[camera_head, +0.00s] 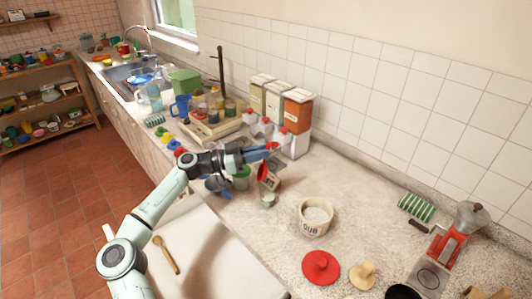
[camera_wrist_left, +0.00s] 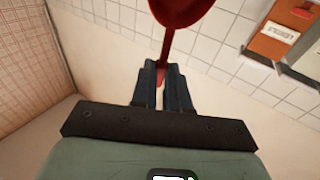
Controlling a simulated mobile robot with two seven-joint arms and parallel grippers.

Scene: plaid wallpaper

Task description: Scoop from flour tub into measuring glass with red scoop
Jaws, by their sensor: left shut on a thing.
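The red scoop (camera_wrist_left: 180,12) is held by its handle between the fingers of my left gripper (camera_wrist_left: 163,85), its bowl beyond the fingertips. In the head view my left gripper (camera_head: 266,150) is shut and raised over the counter, in front of the canisters. The flour tub (camera_head: 312,229) is white with dark lettering and pale contents; it stands open on the counter, to the right of and nearer than the gripper. A small glass (camera_head: 268,200) stands left of the tub; I cannot tell if it is the measuring glass. My right gripper is not in view.
A round red lid (camera_head: 321,268) and a wooden-looking knobbed piece (camera_head: 362,275) lie in front of the tub. Tall canisters (camera_head: 297,112) stand by the wall. A red appliance (camera_head: 445,248) is at the right.

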